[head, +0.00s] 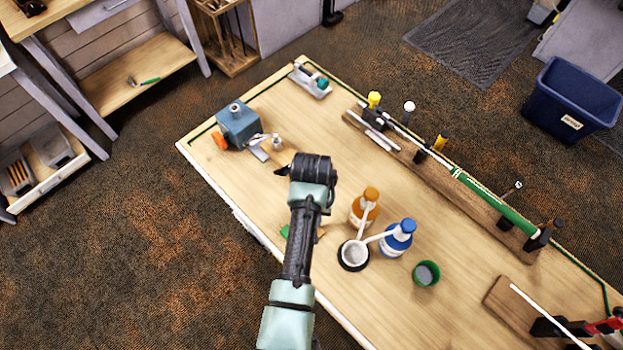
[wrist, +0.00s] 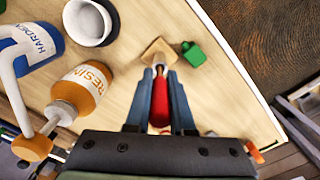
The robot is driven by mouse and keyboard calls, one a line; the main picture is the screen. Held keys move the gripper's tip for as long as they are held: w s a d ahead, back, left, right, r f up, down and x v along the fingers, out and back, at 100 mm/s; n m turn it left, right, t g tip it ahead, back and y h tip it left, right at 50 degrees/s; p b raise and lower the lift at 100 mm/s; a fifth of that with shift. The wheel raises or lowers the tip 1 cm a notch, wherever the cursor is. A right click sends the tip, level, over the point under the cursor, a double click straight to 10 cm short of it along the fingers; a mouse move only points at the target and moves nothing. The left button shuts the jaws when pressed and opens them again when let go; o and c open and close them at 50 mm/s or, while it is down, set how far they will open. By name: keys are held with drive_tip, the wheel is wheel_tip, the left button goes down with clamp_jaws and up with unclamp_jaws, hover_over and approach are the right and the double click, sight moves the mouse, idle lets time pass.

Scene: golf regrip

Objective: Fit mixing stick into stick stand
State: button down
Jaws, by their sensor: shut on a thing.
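My gripper (wrist: 160,76) is shut on a slim piece with a red grip (wrist: 160,103) and a darker, narrow tip, which I take for the mixing stick. In the wrist view its tip lies over a small tan square block (wrist: 151,47), likely the stick stand. I cannot tell whether the tip is in it, touching it or above it. In the head view my arm hides the fingers and the stick, and only an edge of the tan block (head: 321,232) shows.
A green piece (wrist: 193,54) lies beside the block. The orange resin bottle (head: 358,212), blue-capped hardener bottle (head: 397,240), black-based cup (head: 353,256) and green cup (head: 425,273) stand to the right. A blue vise (head: 238,124) sits at the far left.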

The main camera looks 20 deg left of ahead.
drive_tip(key=shift+f+b, duration=0.3)
drive_tip(key=shift+f, duration=0.2)
drive_tip(key=c, duration=0.7)
unclamp_jaws()
drive_tip(key=shift+r, duration=0.1)
wheel_tip(320, 180, up, 13)
drive_tip(key=shift+w, duration=0.1)
idle(0.4)
